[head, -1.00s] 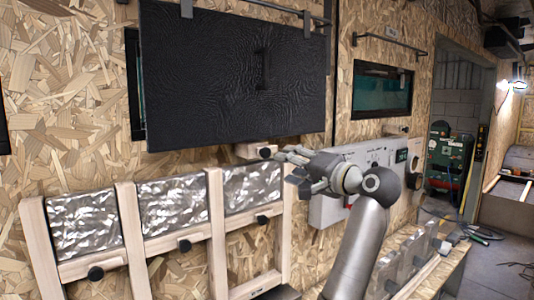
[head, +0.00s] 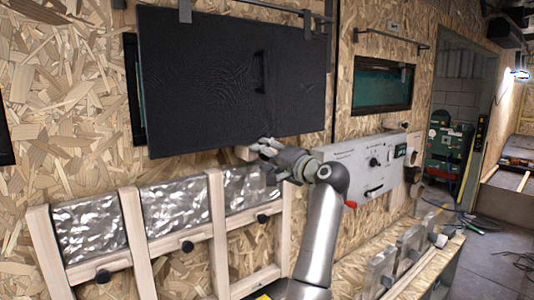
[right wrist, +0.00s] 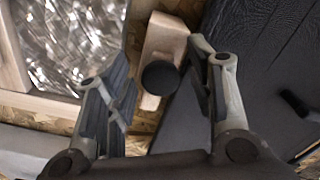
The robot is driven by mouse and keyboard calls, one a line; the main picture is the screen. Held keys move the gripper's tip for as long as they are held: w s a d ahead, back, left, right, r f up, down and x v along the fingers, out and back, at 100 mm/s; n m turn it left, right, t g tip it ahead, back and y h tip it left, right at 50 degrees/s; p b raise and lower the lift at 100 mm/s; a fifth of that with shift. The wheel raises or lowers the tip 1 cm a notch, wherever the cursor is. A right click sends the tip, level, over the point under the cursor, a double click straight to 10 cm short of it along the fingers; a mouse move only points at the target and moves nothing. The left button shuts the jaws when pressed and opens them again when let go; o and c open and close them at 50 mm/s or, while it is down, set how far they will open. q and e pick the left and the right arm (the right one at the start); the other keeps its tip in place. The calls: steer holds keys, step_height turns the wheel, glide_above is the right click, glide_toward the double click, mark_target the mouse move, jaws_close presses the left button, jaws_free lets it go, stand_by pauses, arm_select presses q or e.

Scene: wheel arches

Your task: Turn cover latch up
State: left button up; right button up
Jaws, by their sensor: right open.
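The cover latch is a small pale wooden block (head: 243,153) just under the lower edge of the black cover (head: 225,85). In the head view it lies roughly sideways, and my gripper partly hides it. The right wrist view shows its wooden body (right wrist: 168,35) and round black knob (right wrist: 160,77). My right gripper (head: 267,152) is at the latch. In the right wrist view its open fingers (right wrist: 158,65) stand on either side of the knob, with visible gaps. My left gripper is not in view.
Below is a wooden frame (head: 133,225) with foil panels (head: 180,210) and several black knobs. A grey control panel (head: 365,165) with a red handle stands right of my gripper. A wooden bench (head: 425,270) with grey brackets is at lower right.

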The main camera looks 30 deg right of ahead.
steer(key=c, duration=1.1)
